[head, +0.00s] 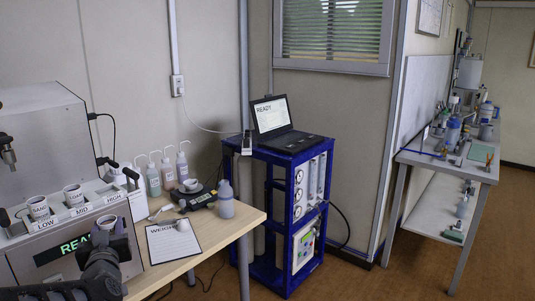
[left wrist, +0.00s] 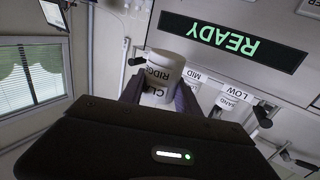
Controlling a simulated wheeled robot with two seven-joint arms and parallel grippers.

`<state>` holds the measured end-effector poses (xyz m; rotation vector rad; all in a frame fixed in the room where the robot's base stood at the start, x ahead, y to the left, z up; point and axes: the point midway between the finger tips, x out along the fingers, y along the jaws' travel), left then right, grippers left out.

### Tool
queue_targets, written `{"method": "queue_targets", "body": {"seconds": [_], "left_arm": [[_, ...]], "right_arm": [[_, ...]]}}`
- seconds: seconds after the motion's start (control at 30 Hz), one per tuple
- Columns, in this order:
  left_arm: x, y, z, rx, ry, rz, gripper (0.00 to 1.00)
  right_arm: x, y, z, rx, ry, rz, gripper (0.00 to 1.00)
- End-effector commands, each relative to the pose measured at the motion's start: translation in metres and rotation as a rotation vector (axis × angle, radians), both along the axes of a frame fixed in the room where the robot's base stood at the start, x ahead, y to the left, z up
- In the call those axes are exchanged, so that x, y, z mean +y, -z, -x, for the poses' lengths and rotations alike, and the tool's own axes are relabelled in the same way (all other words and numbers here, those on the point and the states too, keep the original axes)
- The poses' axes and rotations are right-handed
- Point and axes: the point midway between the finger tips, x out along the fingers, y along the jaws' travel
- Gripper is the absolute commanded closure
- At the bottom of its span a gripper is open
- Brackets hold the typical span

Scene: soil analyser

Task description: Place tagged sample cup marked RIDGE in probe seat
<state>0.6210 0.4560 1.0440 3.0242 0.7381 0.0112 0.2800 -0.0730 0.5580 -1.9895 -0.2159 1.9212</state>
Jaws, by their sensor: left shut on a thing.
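My left gripper (head: 108,232) is shut on a white cup (head: 106,223) in front of the analyser's green READY display. The left wrist view, which is turned upside down, shows this cup (left wrist: 160,76) between the fingers, with RIDGE and a partly hidden word starting CL on it. The analyser (head: 70,130) stands at the left, with a metal probe (head: 7,150) hanging at the picture's left edge. I cannot make out the probe seat clearly. My right gripper is not in view.
Cups marked SAND (head: 38,207) and LOAM (head: 73,195) stand on the analyser's ledge by LOW and MID. Several wash bottles (head: 168,172), a small scale (head: 198,197), a grey bottle (head: 226,199) and a WEIGH sheet (head: 165,245) occupy the wooden table. A blue cart (head: 284,151) stands beyond it.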

Motion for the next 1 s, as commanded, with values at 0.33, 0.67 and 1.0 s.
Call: {"method": "queue_targets", "body": {"seconds": [0.33,0.67,1.0], "left_arm": [[-0.089,0.072,-0.001,0.003,0.164,0.005,1.0],[-0.196,0.142,0.011,0.002,0.368,0.005,1.0],[-0.254,0.16,0.014,-0.003,0.472,-0.001,1.0]], "right_arm": [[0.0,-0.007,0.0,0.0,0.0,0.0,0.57],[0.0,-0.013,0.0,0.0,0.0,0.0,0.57],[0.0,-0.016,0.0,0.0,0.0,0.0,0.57]]}}
